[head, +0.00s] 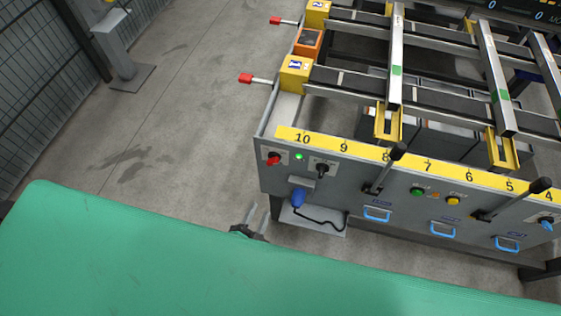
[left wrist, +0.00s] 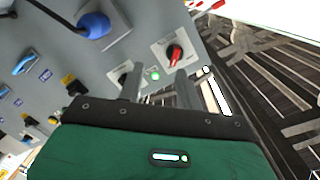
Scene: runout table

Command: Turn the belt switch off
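A red rotary switch (head: 273,158) sits on a pale plate at the left end of the grey panel. It also shows in the left wrist view (left wrist: 175,54). Beside it are a lit green lamp (head: 299,156) and a black rotary switch (head: 321,168). The labels are too small to read, so I cannot tell which is the belt switch. My left gripper (head: 258,212) is open and empty, below and left of the panel. In the left wrist view its fingers (left wrist: 160,70) point toward the panel, with the lamp between them. My right gripper is out of view.
Black-knobbed levers (head: 397,151), green and yellow buttons, and blue handles line the panel. Red-tipped rods (head: 246,78) stick out left of the table.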

